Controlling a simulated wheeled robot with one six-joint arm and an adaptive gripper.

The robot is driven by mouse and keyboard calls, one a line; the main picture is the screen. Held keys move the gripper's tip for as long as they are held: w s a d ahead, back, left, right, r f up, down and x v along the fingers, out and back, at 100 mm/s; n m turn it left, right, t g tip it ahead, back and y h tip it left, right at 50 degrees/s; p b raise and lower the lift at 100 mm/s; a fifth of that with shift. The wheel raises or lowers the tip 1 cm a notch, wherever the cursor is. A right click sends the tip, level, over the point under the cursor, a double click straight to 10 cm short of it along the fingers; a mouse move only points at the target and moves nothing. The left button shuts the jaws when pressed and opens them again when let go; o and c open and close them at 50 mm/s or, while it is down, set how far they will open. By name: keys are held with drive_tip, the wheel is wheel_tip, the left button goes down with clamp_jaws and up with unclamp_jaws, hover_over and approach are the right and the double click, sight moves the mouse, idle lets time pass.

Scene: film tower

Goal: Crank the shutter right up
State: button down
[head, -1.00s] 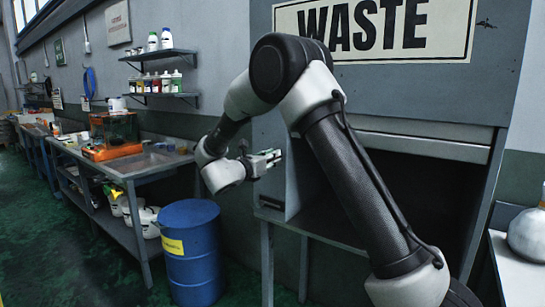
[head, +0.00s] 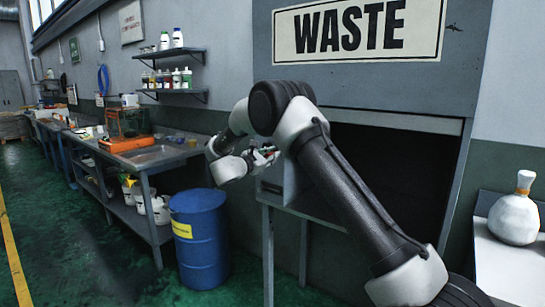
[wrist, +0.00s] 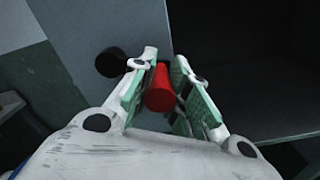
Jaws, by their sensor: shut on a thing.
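My gripper (head: 265,155) is at the left side of the waste cabinet, beside the opening. In the wrist view, my gripper (wrist: 160,65) is shut on a red crank handle (wrist: 160,90), which lies between the green-padded fingers. A black round hub (wrist: 110,62) sits on the grey side panel just left of the fingers. The dark opening (head: 410,175) lies under the WASTE sign (head: 368,30). No shutter slats show in the opening. My own arm hides part of the opening and its left edge.
A blue drum (head: 200,238) stands left of the cabinet. A long workbench (head: 160,157) runs along the left wall with an orange machine on it. The green floor at the left is clear.

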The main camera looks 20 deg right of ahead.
drive_tip(key=shift+f, duration=0.15)
drive_tip(key=c, duration=1.4)
unclamp_jaws()
drive_tip(key=shift+o, duration=0.4)
drive_tip(key=shift+a, duration=0.1)
drive_tip(key=v, duration=1.2)
